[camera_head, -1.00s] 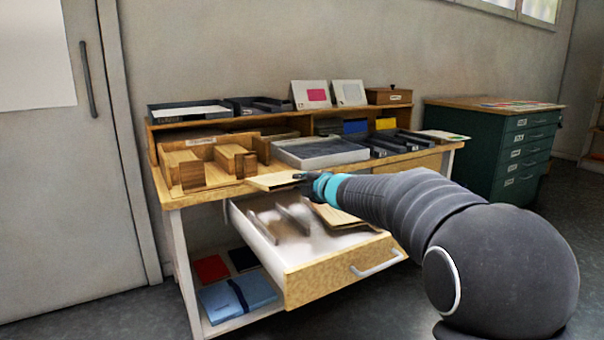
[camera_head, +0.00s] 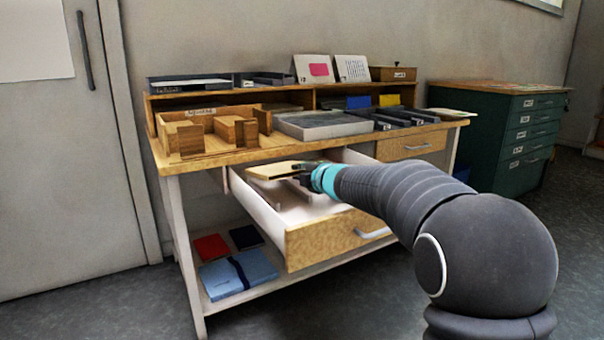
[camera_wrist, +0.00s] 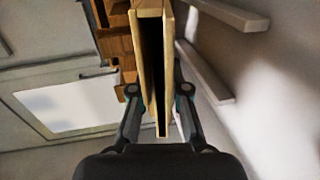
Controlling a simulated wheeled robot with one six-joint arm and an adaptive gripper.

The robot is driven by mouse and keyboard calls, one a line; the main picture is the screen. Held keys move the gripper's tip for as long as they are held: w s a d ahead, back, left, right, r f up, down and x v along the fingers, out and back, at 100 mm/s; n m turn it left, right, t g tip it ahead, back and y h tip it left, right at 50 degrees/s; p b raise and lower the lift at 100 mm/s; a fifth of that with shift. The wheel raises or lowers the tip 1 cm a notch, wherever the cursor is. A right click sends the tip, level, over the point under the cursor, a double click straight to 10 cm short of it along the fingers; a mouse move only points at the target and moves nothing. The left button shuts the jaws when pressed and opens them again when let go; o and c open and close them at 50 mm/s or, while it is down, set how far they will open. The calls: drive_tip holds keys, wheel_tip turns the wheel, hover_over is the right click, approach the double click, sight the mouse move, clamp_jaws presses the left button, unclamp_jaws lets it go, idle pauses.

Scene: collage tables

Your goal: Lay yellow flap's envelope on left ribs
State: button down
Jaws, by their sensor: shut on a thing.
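My gripper (camera_head: 306,174) is shut on a tan envelope (camera_head: 272,170), which sticks out to the left over the open drawer (camera_head: 330,240). In the wrist view the envelope (camera_wrist: 168,60) stands edge-on between the two fingers (camera_wrist: 158,100), with a dark gap along its middle. I cannot make out a yellow flap. Grey ribs (camera_wrist: 204,72) show inside the drawer to the right of the envelope in the wrist view, apart from it. In the head view the envelope and my gripper hide most of the ribs.
The table top (camera_head: 225,158) above the drawer holds a wooden sorter (camera_head: 190,142), a grey tray (camera_head: 320,126) and dark trays (camera_head: 400,117). The lower shelf holds a blue folder (camera_head: 235,275) and a red one (camera_head: 211,247). A green cabinet (camera_head: 510,125) stands at the right.

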drive_tip(key=shift+w+a+f, duration=0.6)
drive_tip(key=shift+w+f, duration=0.15)
drive_tip(key=shift+w, duration=0.15)
drive_tip(key=shift+w+a+f, duration=0.55)
drive_tip(key=shift+w+f, duration=0.2)
drive_tip(key=shift+w, duration=0.1)
drive_tip(key=c, duration=1.1)
unclamp_jaws()
drive_tip(key=v, duration=1.2)
drive_tip(key=shift+d, duration=0.1)
